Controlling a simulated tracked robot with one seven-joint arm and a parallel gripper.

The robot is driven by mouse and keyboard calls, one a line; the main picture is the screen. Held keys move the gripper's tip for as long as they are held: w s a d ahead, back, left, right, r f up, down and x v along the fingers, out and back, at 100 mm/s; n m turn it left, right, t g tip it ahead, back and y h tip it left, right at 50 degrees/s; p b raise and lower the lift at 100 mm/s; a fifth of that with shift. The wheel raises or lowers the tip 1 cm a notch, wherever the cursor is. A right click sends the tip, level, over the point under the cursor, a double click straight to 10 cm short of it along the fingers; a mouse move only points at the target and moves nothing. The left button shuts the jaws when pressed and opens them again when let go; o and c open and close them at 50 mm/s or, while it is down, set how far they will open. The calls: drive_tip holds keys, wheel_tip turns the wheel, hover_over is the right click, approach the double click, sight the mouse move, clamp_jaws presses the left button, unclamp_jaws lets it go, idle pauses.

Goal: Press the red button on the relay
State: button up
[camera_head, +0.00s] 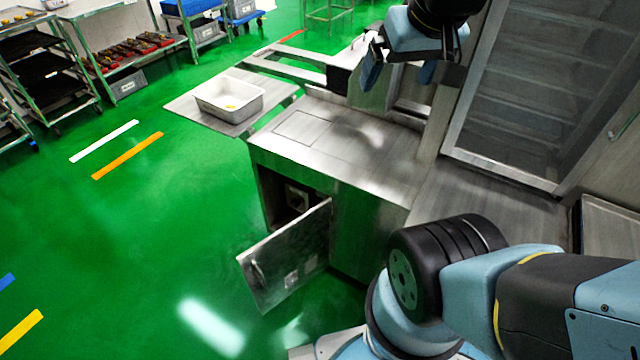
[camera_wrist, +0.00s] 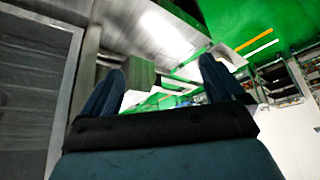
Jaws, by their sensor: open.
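My gripper (camera_head: 400,68) is high at the top right of the head view, above the far end of the steel machine (camera_head: 350,180). It is open and empty; in the wrist view its two blue fingers (camera_wrist: 160,72) stand apart. The machine's low cabinet door (camera_head: 290,258) hangs open towards the lower left. Inside the dark opening is a small pale fixture (camera_head: 297,198), partly shaded. I cannot tell whether it is the relay. No red button can be made out in either view.
A white tray (camera_head: 230,98) sits on a steel plate (camera_head: 185,108) at the machine's far left. Racks and a cart (camera_head: 130,60) stand at the back left. Green floor (camera_head: 150,220) left of the door is clear. A tall slatted panel (camera_head: 550,90) rises on the right.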

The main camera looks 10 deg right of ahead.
clamp_jaws()
idle(0.8)
idle(0.8)
